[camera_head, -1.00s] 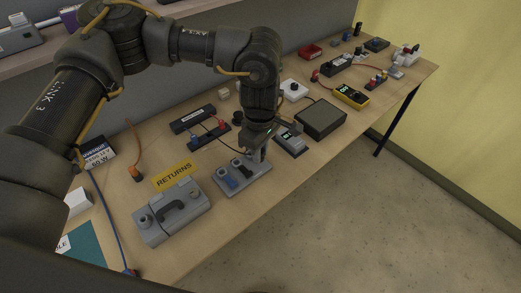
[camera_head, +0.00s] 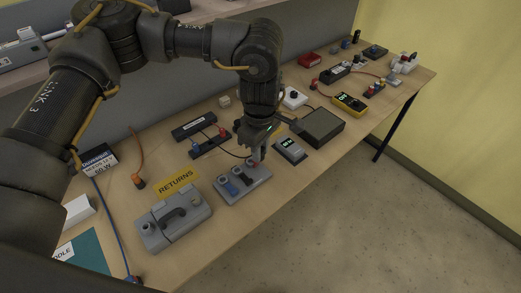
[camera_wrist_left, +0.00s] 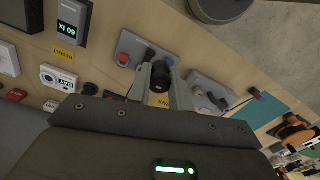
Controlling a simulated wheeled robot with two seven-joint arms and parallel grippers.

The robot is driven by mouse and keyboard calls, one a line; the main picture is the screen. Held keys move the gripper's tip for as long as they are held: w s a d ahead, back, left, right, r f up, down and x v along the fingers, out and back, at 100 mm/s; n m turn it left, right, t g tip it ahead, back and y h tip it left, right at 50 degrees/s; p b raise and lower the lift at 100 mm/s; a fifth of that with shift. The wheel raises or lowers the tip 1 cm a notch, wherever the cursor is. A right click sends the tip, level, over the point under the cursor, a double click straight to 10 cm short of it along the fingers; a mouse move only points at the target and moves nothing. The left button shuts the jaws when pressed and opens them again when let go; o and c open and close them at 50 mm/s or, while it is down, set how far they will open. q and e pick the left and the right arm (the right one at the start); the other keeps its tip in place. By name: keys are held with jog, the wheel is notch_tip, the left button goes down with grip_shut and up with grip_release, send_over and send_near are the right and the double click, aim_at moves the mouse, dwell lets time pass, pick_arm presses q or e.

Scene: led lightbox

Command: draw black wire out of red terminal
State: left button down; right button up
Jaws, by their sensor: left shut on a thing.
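My left gripper (camera_head: 257,153) is over the right end of a grey terminal block (camera_head: 243,184). In the wrist view its two fingers (camera_wrist_left: 160,86) are shut on a black plug (camera_wrist_left: 161,74), the end of the black wire. The red terminal (camera_head: 257,163) shows just under the fingertips in the head view. In the wrist view the red terminal (camera_wrist_left: 123,59) is to the left of the held plug, with its top uncovered. The black wire (camera_head: 228,152) runs from the dark socket strip toward my gripper. My right gripper is not in view.
A grey box with a handle (camera_head: 174,219) and a yellow RETURNS sign (camera_head: 176,182) stand to the left. A small meter (camera_head: 290,150) and a dark flat box (camera_head: 321,127) stand to the right. The dark socket strip (camera_head: 211,147) lies behind.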

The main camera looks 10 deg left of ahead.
pick_arm(q)
jog(key=shift+r+p, duration=0.5)
jog(key=shift+r, duration=0.75)
jog(key=shift+d+f, duration=0.1)
jog(key=shift+d, duration=0.05)
jog(key=s+a+f+m+b, duration=0.2)
jog(key=s+a+f+b, duration=0.2)
jog(key=a+f+b, duration=0.8)
jog(key=shift+a+f+m+b, duration=0.4)
jog(key=shift+a+f, duration=0.35)
jog(key=shift+a, duration=0.35)
